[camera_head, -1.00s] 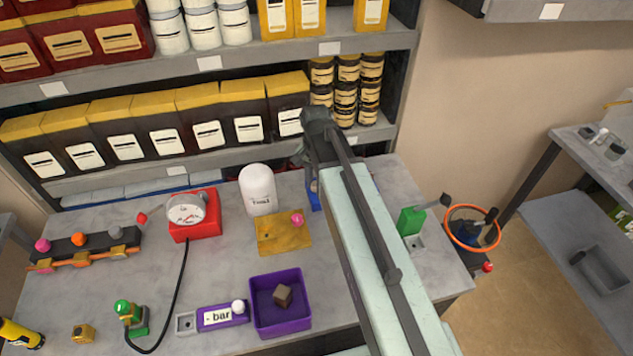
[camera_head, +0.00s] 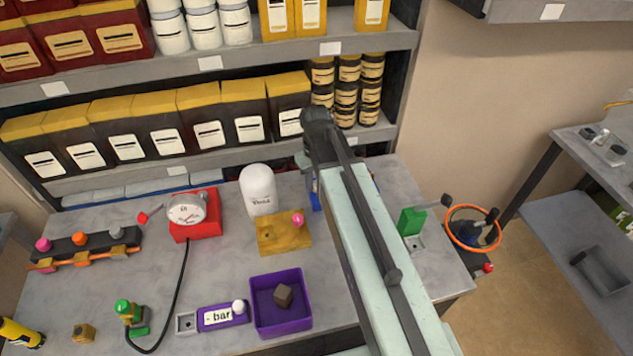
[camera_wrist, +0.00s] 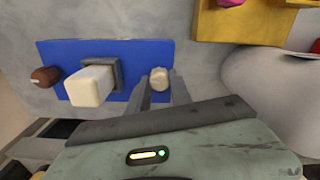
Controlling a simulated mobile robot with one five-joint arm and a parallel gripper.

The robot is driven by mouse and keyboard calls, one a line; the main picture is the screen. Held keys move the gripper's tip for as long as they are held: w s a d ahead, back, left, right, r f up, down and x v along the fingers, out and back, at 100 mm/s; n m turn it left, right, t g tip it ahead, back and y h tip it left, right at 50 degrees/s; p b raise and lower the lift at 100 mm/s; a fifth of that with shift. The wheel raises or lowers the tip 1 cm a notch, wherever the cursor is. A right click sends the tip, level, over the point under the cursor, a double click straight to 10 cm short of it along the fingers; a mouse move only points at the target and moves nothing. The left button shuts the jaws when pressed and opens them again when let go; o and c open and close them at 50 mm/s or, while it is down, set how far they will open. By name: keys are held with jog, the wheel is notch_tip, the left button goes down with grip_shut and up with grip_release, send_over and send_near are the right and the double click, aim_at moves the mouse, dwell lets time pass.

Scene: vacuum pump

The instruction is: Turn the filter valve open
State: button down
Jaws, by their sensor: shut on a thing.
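A blue panel (camera_wrist: 105,62) fills the upper left of the wrist view. It carries a cream block-shaped handle (camera_wrist: 90,86) in a grey bracket, a brown knob (camera_wrist: 44,76) at its left end and a small pale knob (camera_wrist: 159,77) near its right end. No label tells which of these is the filter valve. My gripper (camera_wrist: 160,88) has its two grey fingers close together, on either side of the pale knob. In the head view only an edge of the blue panel (camera_head: 316,196) shows; my arm hides the rest and the gripper.
A white canister (camera_head: 258,190) and a yellow plate (camera_head: 282,233) with a pink knob stand left of my arm. A red gauge (camera_head: 195,215), a purple tray (camera_head: 280,303) and a green block (camera_head: 411,221) are also on the table. Shelves stand close behind.

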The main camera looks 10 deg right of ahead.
aim_at(315, 183)
jog(key=shift+n, duration=1)
jog(key=c, duration=1.2)
grip_release()
jog(key=shift+o, duration=0.2)
jog(key=shift+r, duration=0.1)
notch_tip(315, 183, up, 8)
jog(key=p, duration=0.8)
jog(key=shift+f, duration=0.2)
